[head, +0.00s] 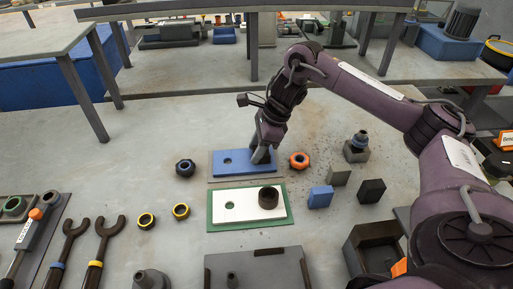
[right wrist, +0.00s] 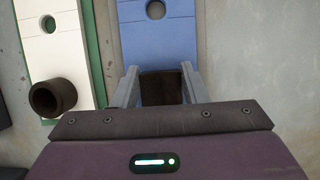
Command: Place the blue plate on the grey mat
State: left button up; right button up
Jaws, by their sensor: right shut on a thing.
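The blue plate (head: 240,163) has one open hole at its left end and lies over a thin grey mat (head: 211,180), whose edge shows along the plate's front. I cannot tell whether the plate touches it fully. My right gripper (head: 263,156) points down at the plate's right end. In the right wrist view its two fingers (right wrist: 160,88) are shut on a dark bushing (right wrist: 160,84) at that end of the blue plate (right wrist: 160,40). In the head view the gripper hides this bushing. My left gripper is not in view.
In front, a white plate (head: 235,207) with a dark bushing (head: 268,197) lies on a green mat (head: 213,226). An orange ring (head: 299,160) and a dark nut (head: 185,168) flank the blue plate. Blue (head: 320,197) and dark blocks (head: 371,191) stand right.

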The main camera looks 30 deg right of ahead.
jog(key=o, duration=1.2)
jog(key=shift+f, duration=0.15)
jog(key=shift+r, duration=0.3)
jog(key=p+v, duration=0.5)
jog(key=v, duration=0.6)
jog(key=shift+d+r+p, duration=0.2)
jog(key=shift+r+p, duration=0.15)
jog(key=shift+s, duration=0.1)
